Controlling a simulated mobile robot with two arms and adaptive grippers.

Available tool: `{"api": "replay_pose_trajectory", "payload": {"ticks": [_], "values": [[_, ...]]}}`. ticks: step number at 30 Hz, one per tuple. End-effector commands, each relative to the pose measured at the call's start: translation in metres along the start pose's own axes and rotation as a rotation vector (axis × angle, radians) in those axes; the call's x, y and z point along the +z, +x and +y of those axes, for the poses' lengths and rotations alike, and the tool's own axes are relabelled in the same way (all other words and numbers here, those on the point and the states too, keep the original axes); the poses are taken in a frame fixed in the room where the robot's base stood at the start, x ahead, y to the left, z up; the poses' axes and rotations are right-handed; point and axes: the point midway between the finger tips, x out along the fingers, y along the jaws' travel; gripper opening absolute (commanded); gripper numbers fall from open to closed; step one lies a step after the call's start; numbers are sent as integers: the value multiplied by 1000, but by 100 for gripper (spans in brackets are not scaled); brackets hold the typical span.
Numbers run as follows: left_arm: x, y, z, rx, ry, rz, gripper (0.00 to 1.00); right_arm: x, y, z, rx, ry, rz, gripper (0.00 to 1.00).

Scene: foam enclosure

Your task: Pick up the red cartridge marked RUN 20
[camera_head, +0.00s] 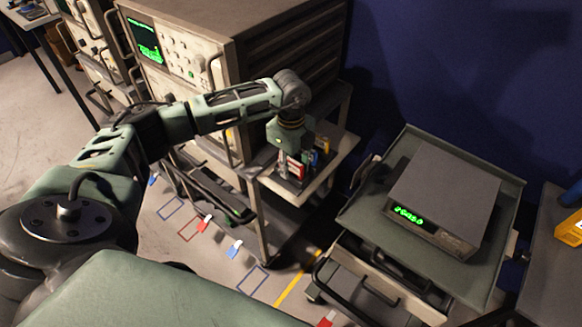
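Several small cartridges stand together in a holder (287,181) on a side shelf (318,178) of the instrument cart. A red one (296,168) with a pale face shows at the front, and blue and yellow ones stand to its right. No lettering can be read at this size, so I cannot tell which is RUN 20. My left arm reaches in from the left, and my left gripper (288,148) points down just above the cartridges. Its fingers are small and dark; I cannot tell whether they hold anything. My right gripper is not in view.
A large beige instrument (185,52) with a green screen stands behind my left arm. A grey box with a green display (446,198) sits on a green-topped cart (487,262) at right. Coloured outlines and tags mark the floor. A yellow bin (570,230) is at far right.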

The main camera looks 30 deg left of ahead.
Motion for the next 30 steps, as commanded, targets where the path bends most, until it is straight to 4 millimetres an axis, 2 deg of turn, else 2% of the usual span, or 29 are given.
{"api": "replay_pose_trajectory", "payload": {"ticks": [1,12,25,30], "values": [[0,0,0,0,0,0,31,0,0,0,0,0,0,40],[0,0,0,0,0,0,0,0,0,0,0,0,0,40],[0,-2,0,-1,0,0,0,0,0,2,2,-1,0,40],[0,-11,-1,-3,1,0,0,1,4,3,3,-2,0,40]]}}
